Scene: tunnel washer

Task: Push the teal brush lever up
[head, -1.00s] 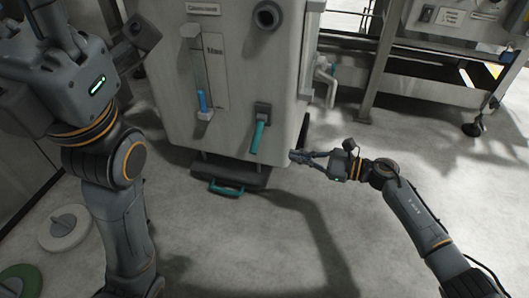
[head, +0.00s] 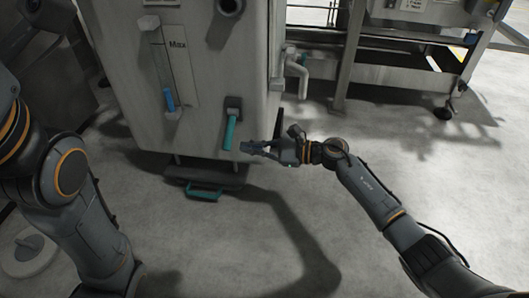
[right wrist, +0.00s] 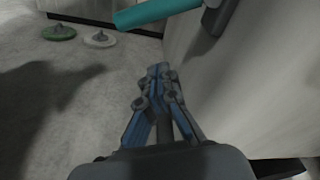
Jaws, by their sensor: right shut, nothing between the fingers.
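The teal brush lever (head: 230,131) hangs down, slightly tilted, from a dark mount (head: 233,104) on the front of the grey machine cabinet (head: 200,75). In the right wrist view the lever (right wrist: 155,11) crosses the top, beyond my fingertips. My right gripper (head: 244,147) is shut and empty, just right of and near the lever's lower end. In the right wrist view the closed fingers (right wrist: 158,72) show a gap to the lever. My left gripper is not in view; only my left arm shows at the left.
A dark pedal with a teal bar (head: 204,192) sits low under the cabinet. A blue slider (head: 169,100) is left of the lever. A pipe (head: 298,75) juts out at the cabinet's right side. A white disc (head: 28,252) lies on the floor.

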